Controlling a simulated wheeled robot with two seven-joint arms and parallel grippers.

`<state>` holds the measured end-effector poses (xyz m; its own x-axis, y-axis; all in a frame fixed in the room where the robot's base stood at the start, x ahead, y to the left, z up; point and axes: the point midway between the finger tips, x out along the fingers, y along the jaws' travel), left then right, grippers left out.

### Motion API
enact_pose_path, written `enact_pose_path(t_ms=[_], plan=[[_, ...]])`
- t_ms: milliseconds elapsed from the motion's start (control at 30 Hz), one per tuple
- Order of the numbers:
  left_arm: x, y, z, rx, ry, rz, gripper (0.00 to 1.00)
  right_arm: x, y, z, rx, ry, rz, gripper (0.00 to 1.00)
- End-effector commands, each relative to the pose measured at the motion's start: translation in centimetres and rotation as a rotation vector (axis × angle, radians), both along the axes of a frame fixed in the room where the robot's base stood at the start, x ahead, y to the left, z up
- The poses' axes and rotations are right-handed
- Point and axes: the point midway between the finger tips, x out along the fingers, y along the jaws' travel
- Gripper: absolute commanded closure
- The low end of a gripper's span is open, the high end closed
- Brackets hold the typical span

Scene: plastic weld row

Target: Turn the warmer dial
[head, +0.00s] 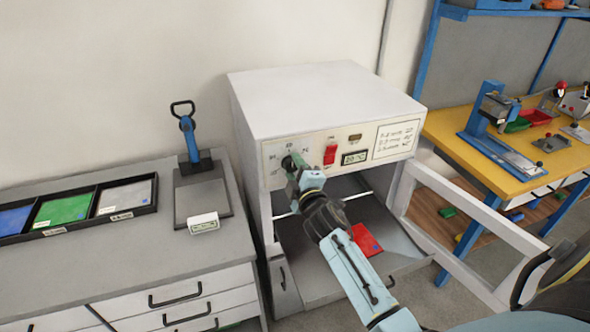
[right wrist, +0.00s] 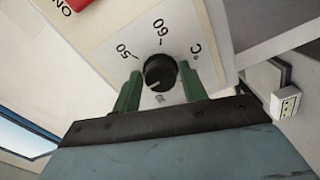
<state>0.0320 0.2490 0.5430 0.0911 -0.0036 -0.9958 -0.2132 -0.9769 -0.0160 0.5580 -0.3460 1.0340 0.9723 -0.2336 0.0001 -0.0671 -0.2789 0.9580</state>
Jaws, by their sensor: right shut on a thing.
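The warmer (head: 330,95) is a white box cabinet against the wall, with its front opening uncovered. Its black round dial (head: 287,162) is at the left of the control panel and partly hidden by my right gripper in the head view. The right wrist view shows the dial (right wrist: 160,72) close up, with a pale mark on its face and 50, 60 and °C printed around it. My right gripper (head: 294,166) is shut on the dial, its green fingers (right wrist: 161,80) one on each side. My left gripper is not in view.
The panel also has a red switch (head: 330,154) and a small display (head: 355,157). A red plate (head: 366,240) lies inside the warmer, below my right arm. The white door (head: 475,245) stands open at right. A grey bench (head: 110,255) stands left, a yellow table (head: 470,160) right.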

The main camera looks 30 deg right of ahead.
Motion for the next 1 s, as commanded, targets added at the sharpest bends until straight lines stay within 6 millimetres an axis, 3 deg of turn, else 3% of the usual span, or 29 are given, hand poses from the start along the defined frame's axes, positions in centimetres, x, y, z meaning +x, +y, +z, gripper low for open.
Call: enact_pose_path(t_ms=[567, 600, 767, 1000], plan=[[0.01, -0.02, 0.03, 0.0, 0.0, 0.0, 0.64, -0.01, 0.04, -0.1, 0.036, -0.007, 0.001, 0.8], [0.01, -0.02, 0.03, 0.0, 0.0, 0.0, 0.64, -0.01, 0.04, -0.1, 0.036, -0.007, 0.001, 0.56], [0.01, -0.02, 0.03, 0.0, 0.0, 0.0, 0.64, -0.01, 0.04, -0.08, 0.035, -0.007, 0.001, 0.35], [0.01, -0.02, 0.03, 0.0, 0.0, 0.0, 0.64, -0.01, 0.03, -0.05, 0.035, -0.007, 0.0, 0.35]])
